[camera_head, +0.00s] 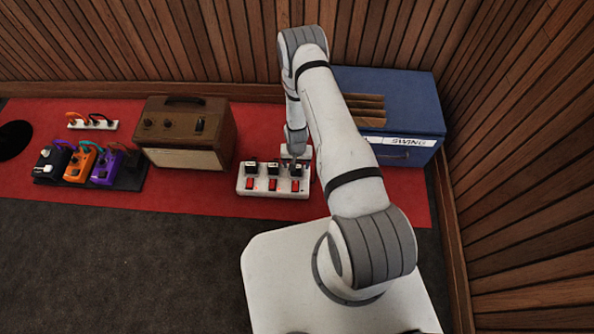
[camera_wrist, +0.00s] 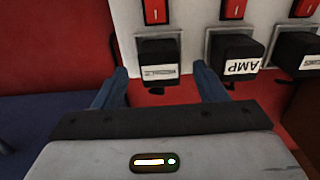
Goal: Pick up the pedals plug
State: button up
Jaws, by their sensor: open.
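A white power strip (camera_head: 245,180) lies on the red mat, with red switches and several black plugs. My gripper (camera_head: 293,163) points down over its right end. In the wrist view the strip (camera_wrist: 197,20) is at the top. A black plug (camera_wrist: 160,50) with a small white label, too blurred to read surely, lies between the blue fingertips of my gripper (camera_wrist: 161,70). Both fingers are open, with a gap on each side of the plug. Beside it is a plug marked AMP (camera_wrist: 240,47), then another black plug (camera_wrist: 295,48) with a partly cut label. Which is the pedals plug cannot be told.
A brown amplifier (camera_head: 188,135) stands left of the strip. A blue case (camera_head: 405,105) marked SWING stands at the right. Several coloured effect pedals (camera_head: 80,162) and a small white strip (camera_head: 92,124) are at the far left. Wooden walls (camera_head: 530,150) close the back and right.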

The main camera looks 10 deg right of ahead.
notch_tip(320, 180, down, 3)
jog(key=shift+r+b, duration=0.1)
jog(key=shift+b, duration=0.2)
jog(key=shift+c, duration=0.2)
jog(key=shift+s, duration=0.1)
jog(key=c, duration=0.8)
jog(key=shift+c, duration=0.2)
